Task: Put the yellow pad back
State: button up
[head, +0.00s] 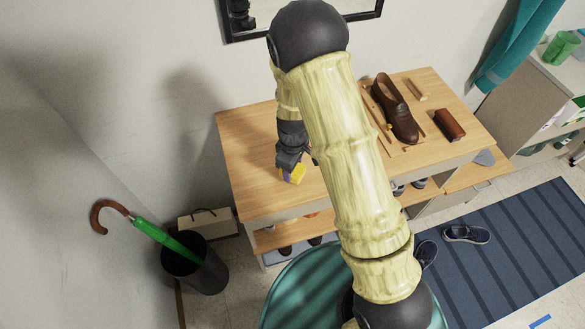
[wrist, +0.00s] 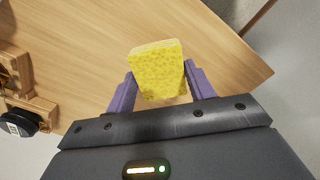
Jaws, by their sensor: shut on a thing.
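The yellow pad (wrist: 158,72) is a small sponge-like block with a porous face. It sits between the two purple fingers of my gripper (wrist: 160,92) in the wrist view, and the gripper is shut on it. In the head view the pad (head: 298,173) shows below my gripper (head: 291,172), over the left part of the wooden bench top (head: 247,150). I cannot tell whether the pad touches the bench top. My arm hides the middle of the bench.
A brown shoe (head: 396,110) stands on the bench's right part, beside a dark brown block (head: 449,124) and a small light wooden piece (head: 416,89). A black bin (head: 205,272) with a green umbrella (head: 165,240) is at left. A striped rug (head: 500,255) lies at right.

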jog(key=shift+f, duration=1.15)
jog(key=shift+f, duration=0.1)
jog(key=o, duration=0.9)
notch_tip(320, 180, up, 12)
jog(key=shift+r+b, duration=0.15)
jog(key=shift+b, duration=0.5)
